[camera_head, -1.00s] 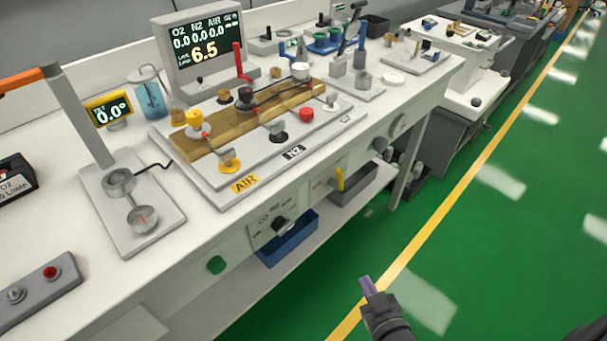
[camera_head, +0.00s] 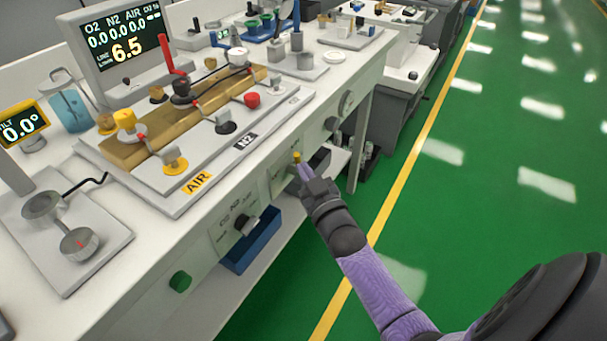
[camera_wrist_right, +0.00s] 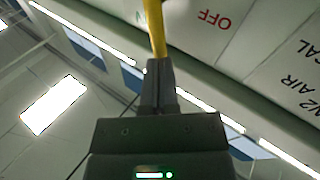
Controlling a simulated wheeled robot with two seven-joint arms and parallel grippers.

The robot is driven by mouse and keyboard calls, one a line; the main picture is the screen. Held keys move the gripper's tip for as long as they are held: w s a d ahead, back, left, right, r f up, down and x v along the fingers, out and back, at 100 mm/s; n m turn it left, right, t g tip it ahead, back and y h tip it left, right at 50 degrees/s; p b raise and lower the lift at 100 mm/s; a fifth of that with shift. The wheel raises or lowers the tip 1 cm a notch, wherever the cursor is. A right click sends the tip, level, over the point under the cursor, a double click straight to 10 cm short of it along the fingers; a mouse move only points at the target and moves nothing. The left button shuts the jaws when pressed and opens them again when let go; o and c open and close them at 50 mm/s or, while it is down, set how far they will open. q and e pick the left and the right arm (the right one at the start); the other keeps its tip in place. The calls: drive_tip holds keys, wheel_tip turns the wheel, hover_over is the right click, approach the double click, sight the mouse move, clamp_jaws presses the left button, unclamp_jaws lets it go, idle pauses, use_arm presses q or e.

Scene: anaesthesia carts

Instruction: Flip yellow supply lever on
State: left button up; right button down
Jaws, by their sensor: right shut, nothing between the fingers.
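The yellow supply lever (camera_head: 296,157) is on the front panel of the bench, below the N2 label. In the head view only its upper end shows above my gripper. In the right wrist view the yellow lever (camera_wrist_right: 155,28) runs from the top edge down to my fingertips, beside a panel marked OFF (camera_wrist_right: 214,18). My right gripper (camera_head: 303,171) is shut and empty, its fingertips at the lever's free end. In the wrist view the shut fingers (camera_wrist_right: 157,68) overlap the lever's end; I cannot tell whether they touch. My left gripper is out of view.
The white bench (camera_head: 130,270) carries a manifold with AIR and N2 labels, a red lever (camera_head: 172,55) and a display (camera_head: 122,38). A green button (camera_head: 180,281), a black knob (camera_head: 246,225) and a blue bin (camera_head: 252,240) are left of my gripper. The green floor (camera_head: 480,220) is clear.

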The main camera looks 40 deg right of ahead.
drive_tip(key=shift+w, duration=0.2)
drive_tip(key=m+p, duration=0.1)
drive_tip(key=d+m+g+p, duration=0.1)
drive_tip(key=p, duration=0.1)
drive_tip(key=m+g+p, duration=0.1)
drive_tip(key=shift+w+d+r+p, duration=0.25)
drive_tip(key=shift+w+r+p, duration=0.05)
drive_tip(key=shift+r+p, duration=0.1)
drive_tip(key=shift+s, duration=0.1)
